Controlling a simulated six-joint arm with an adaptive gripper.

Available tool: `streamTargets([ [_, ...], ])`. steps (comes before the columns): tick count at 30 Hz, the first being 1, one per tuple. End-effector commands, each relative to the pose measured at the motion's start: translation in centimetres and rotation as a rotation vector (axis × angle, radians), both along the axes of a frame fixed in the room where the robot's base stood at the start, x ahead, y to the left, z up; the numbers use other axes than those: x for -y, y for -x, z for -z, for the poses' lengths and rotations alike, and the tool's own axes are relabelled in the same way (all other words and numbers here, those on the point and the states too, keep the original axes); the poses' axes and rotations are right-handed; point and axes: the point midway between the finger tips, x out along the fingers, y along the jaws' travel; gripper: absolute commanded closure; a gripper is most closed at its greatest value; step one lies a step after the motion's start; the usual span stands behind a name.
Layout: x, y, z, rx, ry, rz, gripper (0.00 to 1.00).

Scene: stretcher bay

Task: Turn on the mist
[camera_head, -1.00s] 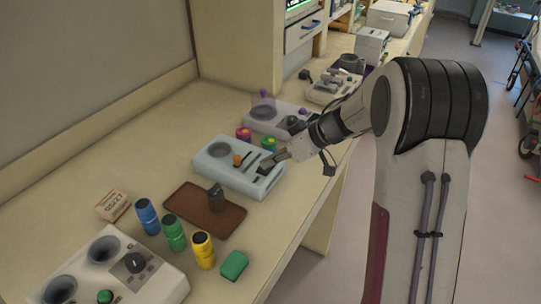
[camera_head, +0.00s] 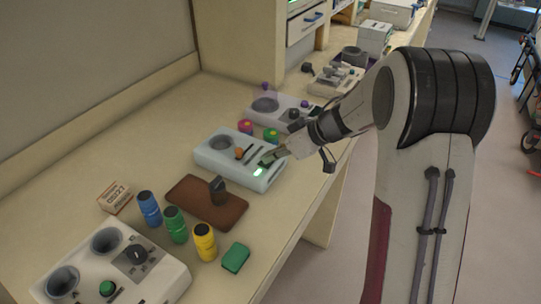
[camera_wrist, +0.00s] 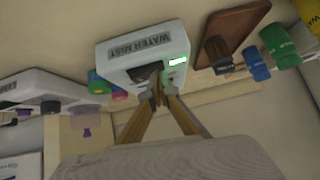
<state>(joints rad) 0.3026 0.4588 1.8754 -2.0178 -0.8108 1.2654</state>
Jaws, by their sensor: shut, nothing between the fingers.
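The pale blue mist unit (camera_head: 215,158) stands on the bench, with a round grey dish, an orange knob (camera_head: 239,152) and dark slots on top. In the wrist view the unit (camera_wrist: 112,62) carries a "WATER MIST" label (camera_wrist: 140,45). A small indicator (camera_head: 260,171) on it glows green; it also shows bright in the wrist view (camera_wrist: 178,62). My gripper (camera_head: 268,157) is shut and empty, its tips at a dark control (camera_wrist: 147,72) on the unit's near right part. The tips partly hide this control, and I cannot tell whether they touch it.
Blue (camera_head: 149,209), green (camera_head: 175,225) and yellow (camera_head: 204,241) bottles stand in front. A grey unit (camera_head: 290,104) and pink and green-topped containers are behind. The bench's right edge is near my arm.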

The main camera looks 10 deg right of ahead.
Motion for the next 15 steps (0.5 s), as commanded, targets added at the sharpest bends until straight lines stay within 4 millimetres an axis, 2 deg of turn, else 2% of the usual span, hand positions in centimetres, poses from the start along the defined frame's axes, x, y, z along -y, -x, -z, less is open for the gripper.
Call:
streamTargets([
  [15,0.98,-0.95,-0.48,0.0,0.001,0.001,1.0],
])
